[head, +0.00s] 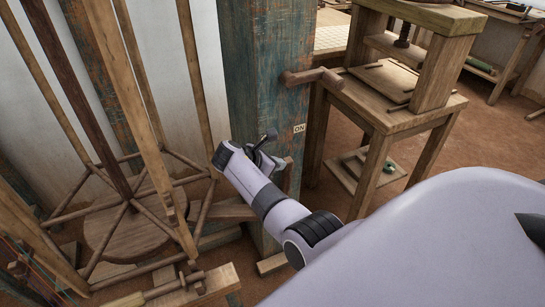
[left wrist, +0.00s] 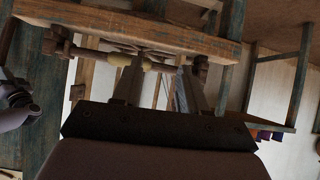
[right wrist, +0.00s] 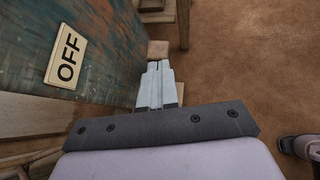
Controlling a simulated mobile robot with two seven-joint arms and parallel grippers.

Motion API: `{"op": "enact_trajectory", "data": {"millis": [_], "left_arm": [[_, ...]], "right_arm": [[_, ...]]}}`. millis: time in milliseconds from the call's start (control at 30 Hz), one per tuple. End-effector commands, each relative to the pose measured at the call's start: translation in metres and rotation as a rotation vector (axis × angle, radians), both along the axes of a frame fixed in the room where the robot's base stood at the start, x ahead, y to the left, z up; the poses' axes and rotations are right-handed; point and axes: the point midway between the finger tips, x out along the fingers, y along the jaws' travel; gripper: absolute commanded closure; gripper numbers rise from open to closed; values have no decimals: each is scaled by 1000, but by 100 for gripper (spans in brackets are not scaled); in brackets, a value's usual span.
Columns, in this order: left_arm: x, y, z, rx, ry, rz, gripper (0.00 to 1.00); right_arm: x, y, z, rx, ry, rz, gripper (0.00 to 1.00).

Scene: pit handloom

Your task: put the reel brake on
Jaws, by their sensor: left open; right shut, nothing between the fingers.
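A wooden crank-shaped handle (head: 315,77) sticks out of the worn blue-green post (head: 262,60). An ON plate (head: 299,128) is on the post below it. In the right wrist view an OFF plate (right wrist: 66,55) shows on the painted wood. My right gripper (right wrist: 156,66) is shut and empty beside that wood, with the end of a wooden piece (right wrist: 157,49) just past its fingertips; contact is unclear. In the head view this gripper (head: 272,163) is against the post's lower part, below ON. My left gripper (left wrist: 160,69) is open, with a wooden rod (left wrist: 160,66) near its fingertips.
The reel's tall wooden frame with spokes and a round base (head: 130,232) stands at the left. A wooden stand with a press (head: 395,105) is at the right behind the post. My right arm covers the lower right. Bare floor (head: 480,140) lies beyond.

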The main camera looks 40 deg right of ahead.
Motion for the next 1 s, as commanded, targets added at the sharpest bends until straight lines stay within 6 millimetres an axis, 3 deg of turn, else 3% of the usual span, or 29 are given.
{"op": "enact_trajectory", "data": {"millis": [33,500,1000], "left_arm": [[-1,1,9,3,1,0,57],[-5,11,34,28,-11,14,57],[-8,12,53,35,-6,14,57]], "right_arm": [[-1,-3,6,9,0,-1,100],[-7,-29,9,126,-29,-1,100],[-15,-63,8,127,-31,1,100]]}}
